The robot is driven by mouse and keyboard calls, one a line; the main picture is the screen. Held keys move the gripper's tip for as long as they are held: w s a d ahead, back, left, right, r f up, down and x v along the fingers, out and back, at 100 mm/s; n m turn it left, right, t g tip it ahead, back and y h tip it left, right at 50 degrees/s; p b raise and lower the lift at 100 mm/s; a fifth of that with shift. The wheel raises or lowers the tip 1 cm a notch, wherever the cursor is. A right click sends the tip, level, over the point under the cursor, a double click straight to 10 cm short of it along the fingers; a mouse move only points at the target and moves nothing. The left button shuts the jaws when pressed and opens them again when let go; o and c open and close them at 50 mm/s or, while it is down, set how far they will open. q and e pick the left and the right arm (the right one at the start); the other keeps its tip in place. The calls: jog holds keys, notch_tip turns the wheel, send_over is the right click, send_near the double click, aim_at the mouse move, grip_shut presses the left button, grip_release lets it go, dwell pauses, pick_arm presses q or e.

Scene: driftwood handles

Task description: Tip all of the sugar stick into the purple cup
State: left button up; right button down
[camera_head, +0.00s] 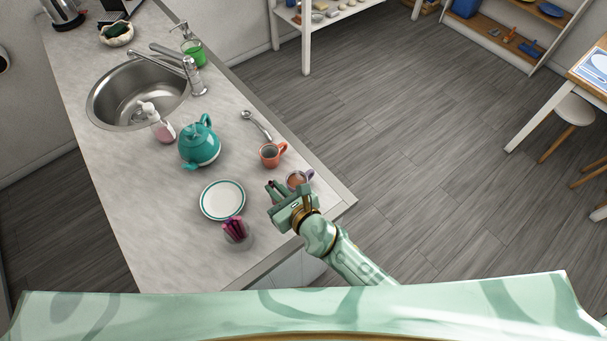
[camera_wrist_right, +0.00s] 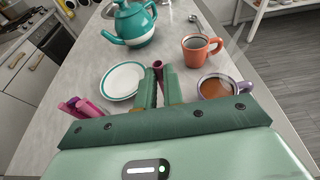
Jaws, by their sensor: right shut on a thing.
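My right gripper (camera_head: 273,190) is over the counter, shut on a dark pink sugar stick. The stick's end (camera_wrist_right: 157,66) shows between the fingers in the wrist view; the rest is hidden by them. The purple cup (camera_head: 298,180), with a purple handle and brown liquid inside, stands upright near the counter's edge. It is right of the fingers in the wrist view (camera_wrist_right: 216,87), apart from the stick. My left gripper is not in view.
A glass of pink and purple sticks (camera_head: 237,232) stands at the near left, beside a white plate with a green rim (camera_head: 222,200). An orange cup (camera_head: 270,155), a teal teapot (camera_head: 200,146) and a spoon (camera_head: 258,125) lie beyond. The counter's right edge is close.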

jog(key=shift+w+d+f+m+g+y+b, duration=0.1)
jog(key=shift+w+d+m+g+y+b, duration=0.15)
jog(key=shift+w+d+m+y+b, duration=0.9)
jog(key=shift+w+d+f+m+g+h+b, duration=0.1)
jog(key=shift+d+m+g+h+b, duration=0.35)
jog(key=shift+b, duration=1.4)
jog(key=shift+w+d+f+m+y+b, duration=0.1)
jog(key=shift+w+d+m+y+b, duration=0.5)
jog(key=shift+d+m+b, duration=0.65)
jog(key=f+m+b, duration=0.1)
jog(key=b, duration=0.3)
jog(key=shift+w+a+f+y, duration=0.15)
jog(key=shift+f+y, duration=0.05)
jog(key=shift+y, duration=0.1)
jog(key=shift+r+m+y+b, duration=0.1)
jog(key=shift+m+y+b, duration=0.2)
jog(key=shift+m+b, duration=0.65)
jog(key=shift+r, duration=0.1)
